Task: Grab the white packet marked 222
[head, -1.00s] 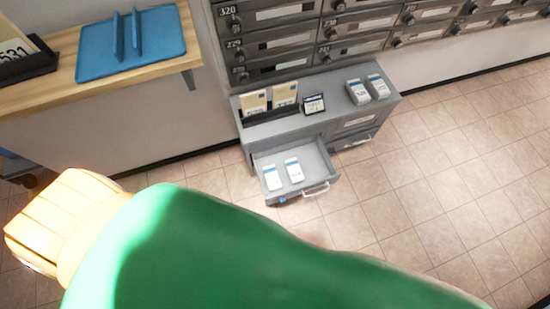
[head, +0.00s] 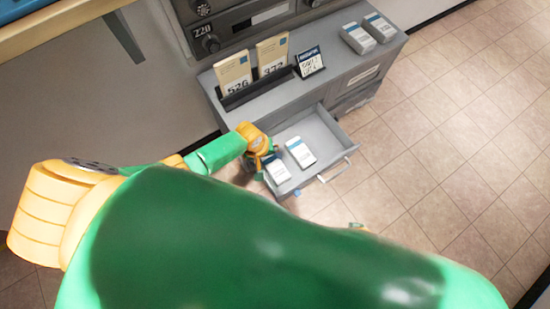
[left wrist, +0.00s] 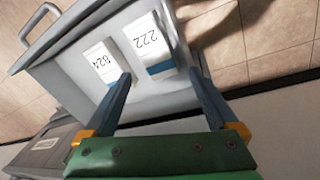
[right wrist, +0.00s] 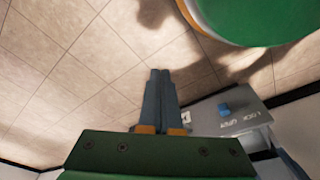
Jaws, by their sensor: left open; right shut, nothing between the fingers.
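The white packet marked 222 (left wrist: 148,40) has a blue band and lies in the open grey drawer (left wrist: 180,98). In the head view it appears to be the left packet (head: 279,171) of two. My left gripper (left wrist: 160,76) is open, close to its blue-banded end. The packet lies between the fingers' lines in the left wrist view; contact cannot be told. In the head view the left gripper (head: 268,156) is partly hidden at the drawer's left side. My right gripper (right wrist: 160,75) is shut and empty, over the floor.
A similar packet marked 824 (left wrist: 101,63) lies beside it, near the left finger. The grey cabinet (head: 285,98) carries a rack of tan envelopes (head: 272,54), a small dark-framed card (head: 309,62) and two more packets (head: 357,38). Tiled floor (head: 440,150) is clear at right.

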